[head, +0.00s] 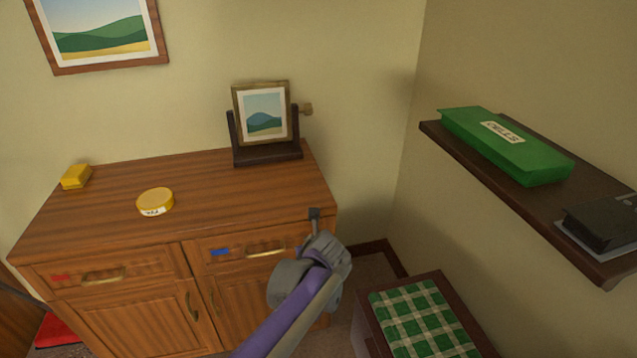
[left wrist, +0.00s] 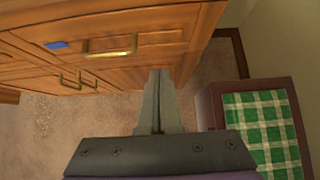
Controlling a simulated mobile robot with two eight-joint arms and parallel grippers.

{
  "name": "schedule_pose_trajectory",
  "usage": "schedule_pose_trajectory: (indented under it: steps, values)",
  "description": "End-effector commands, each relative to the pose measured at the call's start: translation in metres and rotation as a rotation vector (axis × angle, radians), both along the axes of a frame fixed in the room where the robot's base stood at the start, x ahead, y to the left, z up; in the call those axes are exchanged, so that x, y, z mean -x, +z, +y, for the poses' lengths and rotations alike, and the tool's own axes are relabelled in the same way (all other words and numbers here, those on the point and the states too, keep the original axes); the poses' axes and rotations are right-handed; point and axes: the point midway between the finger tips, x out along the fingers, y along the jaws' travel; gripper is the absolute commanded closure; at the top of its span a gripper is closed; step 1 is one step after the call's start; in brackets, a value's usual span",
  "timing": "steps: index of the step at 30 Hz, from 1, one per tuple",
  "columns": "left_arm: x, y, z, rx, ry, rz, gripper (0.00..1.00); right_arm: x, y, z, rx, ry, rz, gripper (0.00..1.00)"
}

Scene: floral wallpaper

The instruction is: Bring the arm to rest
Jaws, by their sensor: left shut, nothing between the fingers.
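My left arm reaches up from the bottom of the head view. Its gripper (head: 315,214) is by the right front corner of the wooden cabinet (head: 240,190), in front of it from this view. In the left wrist view the fingers of the left gripper (left wrist: 158,100) are shut together with nothing between them. Beyond the fingers are the cabinet's drawer front with a blue mark (left wrist: 57,45) and the carpet (left wrist: 110,115). My right gripper does not show in either view.
On the cabinet top are a yellow block (head: 76,177), a round yellow tin (head: 155,201) and a framed picture on a dark stand (head: 266,155). A stool with a green checked top (head: 420,318) is at right. Above it, a dark shelf (head: 480,165) holds a green box (head: 505,146).

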Motion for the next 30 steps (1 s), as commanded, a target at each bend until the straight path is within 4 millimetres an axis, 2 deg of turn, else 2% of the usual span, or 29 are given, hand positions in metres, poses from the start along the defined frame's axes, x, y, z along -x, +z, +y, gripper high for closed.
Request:
schedule_pose_trajectory:
  steps: [4,8,12,18,24,30]
  values:
    - [0.010,0.001,0.008,0.056,0.060,-0.004,1.00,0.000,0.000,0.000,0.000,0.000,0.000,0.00]
    - [0.049,0.004,0.036,0.260,0.294,-0.020,1.00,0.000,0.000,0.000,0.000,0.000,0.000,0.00]
    - [0.117,0.001,0.072,0.593,0.704,-0.054,1.00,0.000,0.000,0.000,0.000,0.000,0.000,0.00]
    - [0.220,-0.019,0.104,1.039,1.344,-0.120,1.00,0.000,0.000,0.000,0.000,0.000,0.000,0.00]
    - [0.300,-0.046,0.113,1.349,1.878,-0.186,1.00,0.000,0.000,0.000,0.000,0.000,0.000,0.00]
    - [0.358,-0.073,0.112,1.553,2.313,-0.248,1.00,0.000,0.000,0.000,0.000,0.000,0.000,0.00]
